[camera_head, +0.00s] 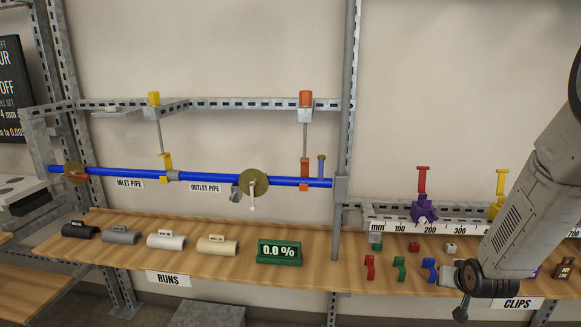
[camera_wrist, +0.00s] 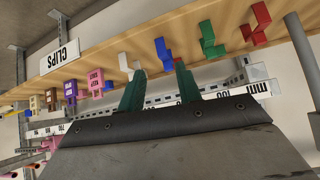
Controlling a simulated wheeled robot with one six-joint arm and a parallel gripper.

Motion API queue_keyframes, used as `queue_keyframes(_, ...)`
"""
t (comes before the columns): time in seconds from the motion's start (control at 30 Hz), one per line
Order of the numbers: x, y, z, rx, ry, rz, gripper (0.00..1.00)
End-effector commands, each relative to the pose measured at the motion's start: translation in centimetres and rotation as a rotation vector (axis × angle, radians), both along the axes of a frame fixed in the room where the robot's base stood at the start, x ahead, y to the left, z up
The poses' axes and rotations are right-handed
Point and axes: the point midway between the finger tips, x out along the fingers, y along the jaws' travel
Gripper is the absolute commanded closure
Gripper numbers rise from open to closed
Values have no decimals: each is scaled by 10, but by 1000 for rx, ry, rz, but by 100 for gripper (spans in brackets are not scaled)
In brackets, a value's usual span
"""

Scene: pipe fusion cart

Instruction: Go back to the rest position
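My arm (camera_head: 525,205) reaches down from the right edge in the head view, its wrist low over the front of the clips shelf. In the wrist view my gripper (camera_wrist: 160,88) shows two dark green fingers standing apart with nothing held between them. Beyond the fingers are a white clip (camera_wrist: 128,66) and a blue clip (camera_wrist: 163,54) at the shelf edge; I cannot tell the exact distance. The fingertips are not clear in the head view.
Red (camera_head: 370,267), green (camera_head: 400,269) and blue (camera_head: 430,270) clips stand close left of my wrist. A millimetre ruler rail (camera_head: 430,228) runs behind. A blue pipe (camera_head: 115,174) spans the left frame above the wooden shelf (camera_head: 320,266). A green display (camera_head: 279,252) reads 0.0 %.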

Motion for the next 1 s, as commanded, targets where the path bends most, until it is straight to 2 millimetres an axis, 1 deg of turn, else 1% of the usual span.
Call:
queue_keyframes(0.03, -15, 7, 8, 2, 83, 4, 66)
queue_keyframes(0.1, -38, 18, 17, 12, 206, 7, 66)
queue_keyframes(0.17, -61, 28, 29, 20, 306, 14, 66)
queue_keyframes(0.2, -77, 37, 39, 29, 372, 20, 66)
queue_keyframes(0.27, -102, 50, 55, 40, 464, 32, 66)
queue_keyframes(0.3, -119, 59, 67, 48, 520, 41, 66)
queue_keyframes(0.37, -145, 73, 85, 61, 597, 57, 66)
queue_keyframes(0.4, -162, 82, 98, 69, 642, 70, 66)
queue_keyframes(0.47, -186, 95, 116, 81, 704, 87, 66)
queue_keyframes(0.5, -203, 104, 128, 87, 740, 101, 66)
queue_keyframes(0.53, -215, 110, 137, 92, 764, 111, 66)
queue_keyframes(0.7, -278, 141, 183, 106, 842, 177, 66)
queue_keyframes(0.8, -304, 154, 203, 101, 832, 214, 66)
queue_keyframes(0.83, -309, 157, 208, 96, 818, 224, 66)
queue_keyframes(0.9, -315, 162, 217, 84, 772, 243, 66)
queue_keyframes(1.0, -319, 166, 227, 66, 713, 265, 66)
